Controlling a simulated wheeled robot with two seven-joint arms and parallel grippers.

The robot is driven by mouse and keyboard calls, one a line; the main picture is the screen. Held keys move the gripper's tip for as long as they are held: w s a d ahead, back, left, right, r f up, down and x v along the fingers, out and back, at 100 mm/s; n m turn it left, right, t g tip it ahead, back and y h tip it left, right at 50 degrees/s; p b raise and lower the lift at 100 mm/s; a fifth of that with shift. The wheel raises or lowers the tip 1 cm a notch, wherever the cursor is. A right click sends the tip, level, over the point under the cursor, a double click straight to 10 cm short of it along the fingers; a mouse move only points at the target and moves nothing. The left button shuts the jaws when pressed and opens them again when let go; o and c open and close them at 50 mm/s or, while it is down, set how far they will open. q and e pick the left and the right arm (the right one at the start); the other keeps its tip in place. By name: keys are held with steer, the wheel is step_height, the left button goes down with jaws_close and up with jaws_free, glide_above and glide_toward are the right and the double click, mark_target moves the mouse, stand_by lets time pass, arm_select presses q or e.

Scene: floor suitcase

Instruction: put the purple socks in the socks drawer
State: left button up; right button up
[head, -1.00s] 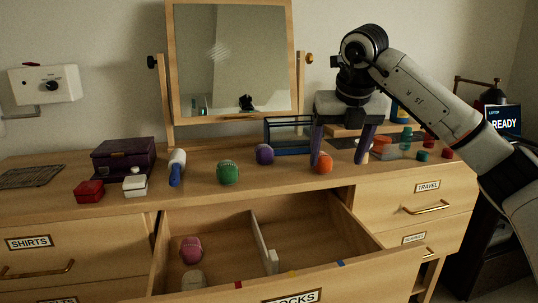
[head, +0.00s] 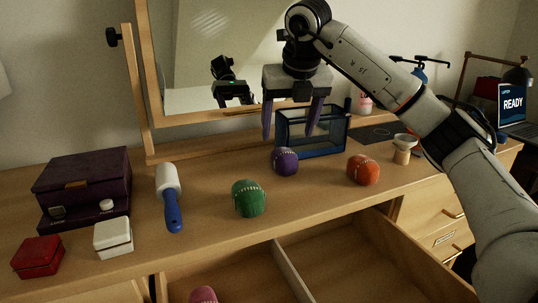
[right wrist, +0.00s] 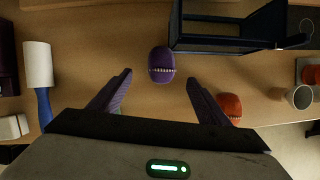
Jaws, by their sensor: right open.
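The purple socks (head: 285,161) are a rolled ball with a pale stitched line, on the dresser top between the green ball (head: 248,198) and the orange ball (head: 362,169). In the right wrist view the purple socks (right wrist: 162,65) lie ahead of the fingertips, roughly centred between them. My right gripper (head: 292,122) is open and empty, above the dresser near the purple socks; its fingers (right wrist: 158,88) also show in the right wrist view. The socks drawer (head: 340,262) is pulled open below the dresser top, with a divider and a pink ball (head: 203,295) inside. My left gripper is out of view.
A dark blue open-frame box (head: 312,132) stands just behind the purple socks. A lint roller (head: 169,195), a purple case (head: 84,185), a white box (head: 113,237) and a red box (head: 38,257) are on the left. The mirror (head: 225,60) stands behind.

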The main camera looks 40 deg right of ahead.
mark_target(285, 152)
steer(key=x, duration=0.3)
steer(key=shift+s+f, duration=0.25)
steer(key=shift+f, duration=0.1)
steer(key=shift+b+x, duration=0.7)
steer(key=shift+x, duration=2.05)
steer(key=shift+w+d, duration=0.15)
steer(key=shift+c, duration=0.4)
steer(key=shift+r, duration=0.1)
steer(key=c, duration=1.2)
steer(key=shift+o, duration=0.2)
